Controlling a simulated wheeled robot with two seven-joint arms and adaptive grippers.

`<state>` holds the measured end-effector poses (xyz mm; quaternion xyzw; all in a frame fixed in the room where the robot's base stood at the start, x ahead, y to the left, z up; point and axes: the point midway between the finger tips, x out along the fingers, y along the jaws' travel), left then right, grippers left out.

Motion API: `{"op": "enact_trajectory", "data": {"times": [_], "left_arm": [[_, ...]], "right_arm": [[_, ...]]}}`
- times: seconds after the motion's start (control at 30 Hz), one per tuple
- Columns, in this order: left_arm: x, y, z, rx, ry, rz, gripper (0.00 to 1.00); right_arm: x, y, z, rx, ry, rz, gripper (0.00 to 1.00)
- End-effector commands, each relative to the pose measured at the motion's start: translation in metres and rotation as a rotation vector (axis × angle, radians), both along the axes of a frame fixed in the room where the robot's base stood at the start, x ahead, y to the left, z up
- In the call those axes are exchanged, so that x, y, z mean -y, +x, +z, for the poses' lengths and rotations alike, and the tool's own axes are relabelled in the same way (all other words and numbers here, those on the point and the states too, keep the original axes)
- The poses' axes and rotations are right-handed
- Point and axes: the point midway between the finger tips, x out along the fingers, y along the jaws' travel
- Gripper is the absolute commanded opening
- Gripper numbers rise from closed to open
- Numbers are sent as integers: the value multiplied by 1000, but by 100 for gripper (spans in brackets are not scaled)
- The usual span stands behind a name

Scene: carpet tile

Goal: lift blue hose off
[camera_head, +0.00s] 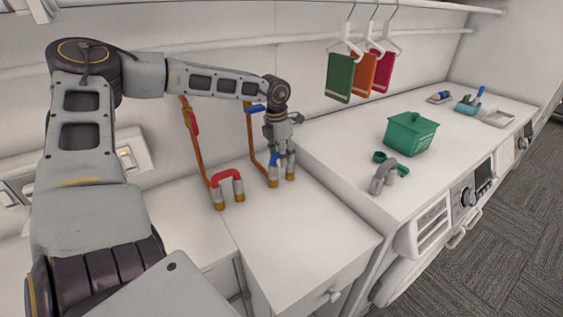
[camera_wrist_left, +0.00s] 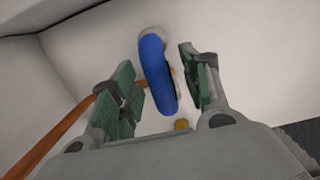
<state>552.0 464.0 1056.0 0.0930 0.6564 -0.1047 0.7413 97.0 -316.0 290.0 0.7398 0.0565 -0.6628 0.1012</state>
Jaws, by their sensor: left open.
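The blue hose (camera_wrist_left: 155,72) is a short curved piece with pale ends, seen between my open left gripper's fingers in the left wrist view. In the head view the blue hose (camera_head: 274,159) is mostly hidden behind my left gripper (camera_head: 283,150), above brass-coloured fittings (camera_head: 273,183) on the white counter. My left gripper (camera_wrist_left: 152,92) is open, with green finger pads on both sides of the hose. I cannot tell whether a pad touches it. My right gripper is not in view.
A red hose (camera_head: 230,174) stands left of the blue one. Copper pipes (camera_head: 194,140) rise behind both. The counter front (camera_head: 295,225) is clear.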

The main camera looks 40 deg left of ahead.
Motion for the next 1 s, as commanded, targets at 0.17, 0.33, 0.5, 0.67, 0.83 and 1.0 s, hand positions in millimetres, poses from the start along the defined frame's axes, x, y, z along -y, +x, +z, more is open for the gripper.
{"op": "enact_trajectory", "data": {"times": [0.17,0.33,0.5,0.67,0.83,1.0], "left_arm": [[0,0,0,0,0,0,46],[0,0,0,0,0,0,46],[0,0,0,0,0,0,26],[0,0,0,0,0,0,5],[0,0,0,0,0,0,0],[0,0,1,0,0,0,0]], "right_arm": [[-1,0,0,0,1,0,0],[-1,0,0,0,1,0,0],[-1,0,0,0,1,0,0],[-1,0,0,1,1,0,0],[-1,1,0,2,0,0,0],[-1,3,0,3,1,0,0]]}}
